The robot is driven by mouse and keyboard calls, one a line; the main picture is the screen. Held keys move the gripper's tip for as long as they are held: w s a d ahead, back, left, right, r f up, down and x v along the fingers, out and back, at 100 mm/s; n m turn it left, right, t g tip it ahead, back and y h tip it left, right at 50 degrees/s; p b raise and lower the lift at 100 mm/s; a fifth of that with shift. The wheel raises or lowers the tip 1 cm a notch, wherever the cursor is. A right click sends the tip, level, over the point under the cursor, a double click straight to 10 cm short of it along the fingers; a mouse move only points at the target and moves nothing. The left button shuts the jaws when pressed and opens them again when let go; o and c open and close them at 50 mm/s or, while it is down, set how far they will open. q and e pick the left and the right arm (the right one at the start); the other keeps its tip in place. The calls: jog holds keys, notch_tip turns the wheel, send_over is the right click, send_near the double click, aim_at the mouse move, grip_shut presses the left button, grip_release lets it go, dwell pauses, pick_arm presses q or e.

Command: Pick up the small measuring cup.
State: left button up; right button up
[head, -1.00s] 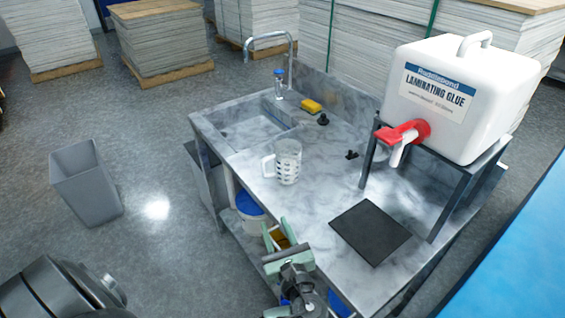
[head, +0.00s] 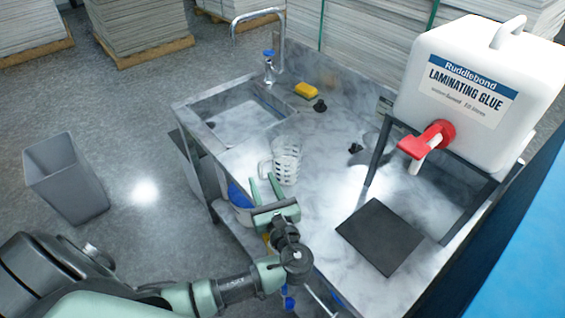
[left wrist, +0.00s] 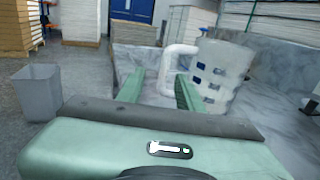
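The measuring cup (head: 287,163) is clear with a pale patterned wall and a handle on its left side. It stands upright on the marble-look counter (head: 335,205). My left gripper (head: 263,180) is open and empty, just in front of the cup's handle. In the left wrist view, the cup (left wrist: 222,72) is at the right, and its white handle shows in the gap between the spread green fingers (left wrist: 160,75). I cannot tell whether the fingertips reach around the handle. My right gripper is not in view.
A white glue container (head: 475,85) with a red tap (head: 428,140) stands on a metal stand at the right. A dark mat (head: 380,236) lies below it. A sink (head: 240,112), tap and yellow sponge (head: 306,90) are behind. A grey bin (head: 65,178) stands on the floor.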

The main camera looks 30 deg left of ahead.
aim_at(261, 172)
pick_arm(q)
jog(key=p+x, duration=0.1)
jog(key=x, duration=0.3)
jog(key=shift+w+r, duration=0.2)
jog(key=shift+w, duration=0.1)
grip_shut()
dwell(1.1)
